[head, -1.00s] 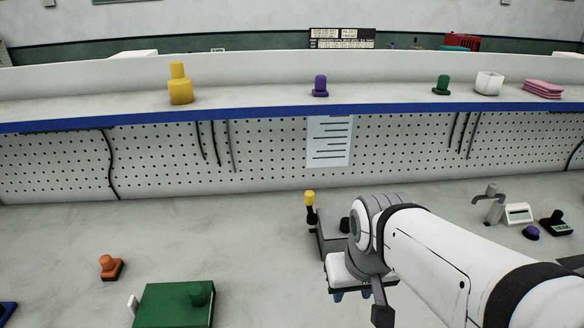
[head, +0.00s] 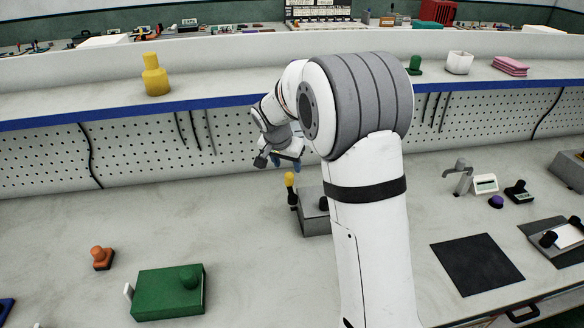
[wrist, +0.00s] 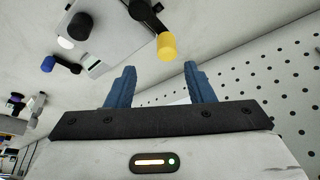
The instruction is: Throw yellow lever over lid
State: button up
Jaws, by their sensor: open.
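The yellow-knobbed lever (head: 290,182) stands upright on a black stem at the left side of a grey box. The grey box (head: 314,222) has a lid with a black knob (head: 323,203), partly hidden behind my arm. In the wrist view the lever's yellow knob (wrist: 166,45) is just beyond the fingers, above the gap between them, and the grey lid (wrist: 108,35) lies to its left. My gripper (wrist: 158,80) has blue fingers, spread and empty. In the head view my gripper (head: 284,162) is above and behind the yellow knob, near the pegboard.
A pegboard wall (head: 130,150) rises behind, under a blue-edged shelf (head: 200,108) holding a yellow bottle (head: 155,80). A green box (head: 168,293) and an orange-knobbed item (head: 102,257) lie left. A dark mat (head: 476,264) lies right.

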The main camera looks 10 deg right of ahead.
aim_at(289, 174)
jog(key=x, duration=0.3)
jog(key=p+x, duration=0.1)
jog(key=x, duration=0.2)
jog(key=w+x, duration=0.1)
jog(key=x, duration=0.1)
jog(key=shift+w+a+f, duration=0.15)
jog(key=shift+a+f, duration=0.05)
jog(key=shift+f, duration=0.05)
grip_shut()
dwell(0.4)
